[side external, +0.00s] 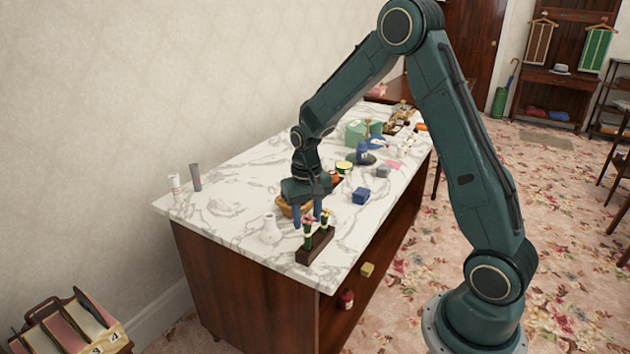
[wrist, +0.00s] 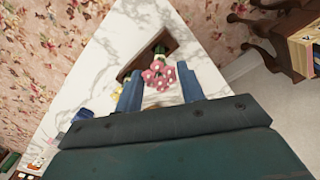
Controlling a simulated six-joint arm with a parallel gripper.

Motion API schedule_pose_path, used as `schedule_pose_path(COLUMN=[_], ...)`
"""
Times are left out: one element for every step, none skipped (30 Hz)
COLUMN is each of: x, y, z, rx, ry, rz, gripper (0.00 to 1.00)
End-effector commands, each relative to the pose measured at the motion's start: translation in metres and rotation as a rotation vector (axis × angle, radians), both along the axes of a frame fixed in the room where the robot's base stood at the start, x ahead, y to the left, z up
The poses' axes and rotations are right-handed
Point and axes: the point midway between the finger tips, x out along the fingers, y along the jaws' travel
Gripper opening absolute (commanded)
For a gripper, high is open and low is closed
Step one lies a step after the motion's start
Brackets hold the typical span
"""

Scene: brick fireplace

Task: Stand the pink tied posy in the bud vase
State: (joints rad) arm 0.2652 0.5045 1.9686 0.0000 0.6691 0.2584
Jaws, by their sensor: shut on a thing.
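My gripper (side external: 308,222) points down over the front end of the marble-topped counter, its blue fingers on either side of the pink posy (side external: 308,219). In the wrist view the pink blooms (wrist: 158,76) show between the fingertips (wrist: 158,72). The gripper is shut on the posy. Its green stems reach down to the dark wooden rack (side external: 316,248); whether they are still inside it, I cannot tell. The rack also shows in the wrist view (wrist: 165,40). The white bud vase (side external: 270,230) stands upright just left of the gripper, apart from it. I cannot make it out in the wrist view.
Another flower (side external: 325,217) stands in the rack, close beside the fingers. A wooden bowl (side external: 287,207) sits behind the gripper, and a blue box (side external: 361,196) lies to the right. Two small cylinders (side external: 195,177) stand at the back left. Marble left of the vase is clear.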

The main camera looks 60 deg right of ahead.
Motion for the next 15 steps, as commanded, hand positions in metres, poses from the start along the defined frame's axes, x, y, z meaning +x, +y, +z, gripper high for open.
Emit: schedule_pose_path(x=[0.000,0.000,0.000,0.000,0.000,0.000,0.000,0.000,0.000,0.001,0.001,0.001,0.001,0.001,0.001], y=[0.000,0.000,0.000,0.000,0.000,0.000,0.000,0.000,0.000,0.000,0.000,0.000,0.000,0.000,0.000], z=[0.000,0.000,0.000,0.001,0.001,0.002,0.002,0.003,0.004,0.005,0.006,0.008,0.009,0.010,0.011], rx=[0.000,0.000,0.000,0.000,0.000,0.000,0.000,-0.001,0.000,0.000,-0.001,-0.001,-0.001,-0.001,-0.001], ry=[-0.001,-0.001,-0.001,-0.001,-0.001,-0.001,-0.001,-0.002,-0.002,-0.002,-0.003,-0.003,-0.003,-0.003,-0.003], rz=[0.000,0.000,0.000,0.000,0.000,0.000,0.000,0.000,0.000,0.000,0.000,0.000,0.000,0.000,0.000], gripper=[0.22,0.22,0.22,0.22,0.22,0.22,0.22,0.22,0.22,0.22,0.22,0.22,0.22,0.22,0.22])
